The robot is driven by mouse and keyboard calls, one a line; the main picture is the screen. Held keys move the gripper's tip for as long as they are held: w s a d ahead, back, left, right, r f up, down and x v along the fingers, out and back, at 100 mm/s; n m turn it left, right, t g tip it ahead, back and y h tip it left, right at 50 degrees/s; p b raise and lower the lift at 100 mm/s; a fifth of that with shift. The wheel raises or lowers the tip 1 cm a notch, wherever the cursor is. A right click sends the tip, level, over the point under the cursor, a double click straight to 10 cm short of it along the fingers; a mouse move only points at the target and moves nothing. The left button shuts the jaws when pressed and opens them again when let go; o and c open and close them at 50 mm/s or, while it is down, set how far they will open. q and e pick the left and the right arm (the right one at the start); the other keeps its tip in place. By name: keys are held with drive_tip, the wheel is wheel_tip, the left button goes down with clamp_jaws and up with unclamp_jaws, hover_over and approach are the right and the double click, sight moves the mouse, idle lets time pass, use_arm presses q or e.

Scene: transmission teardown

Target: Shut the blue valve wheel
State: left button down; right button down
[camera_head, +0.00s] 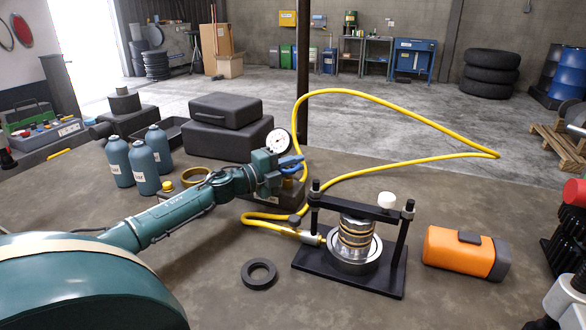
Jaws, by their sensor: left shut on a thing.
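The blue valve wheel (291,160) is small and sits beside the round white pressure gauge (278,141), on a pump unit near the middle of the work table. My left arm reaches in from the lower left. My left gripper (283,167) is at the wheel and shut on it, and the hand hides part of the wheel and pump. How far the wheel is turned cannot be told. My right gripper is not in view.
A yellow hose (395,103) loops from the pump to a black press frame (345,270) holding a metal clutch stack. An orange case (465,252) lies at right. Grey-blue bottles (143,168) and black cases (222,140) stand at left and behind. A black ring (259,274) lies in front.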

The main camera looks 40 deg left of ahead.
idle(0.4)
use_arm(q)
drive_tip(key=c, duration=1.7)
unclamp_jaws()
drive_tip(key=shift+c, duration=0.2)
drive_tip(key=shift+s+f, duration=0.1)
drive_tip(key=shift+s+a, duration=0.15)
drive_tip(key=shift+s, duration=0.05)
drive_tip(key=v, duration=1.2)
drive_tip(key=shift+s+a, duration=0.15)
drive_tip(key=shift+s, duration=0.05)
drive_tip(key=shift+o, duration=0.3)
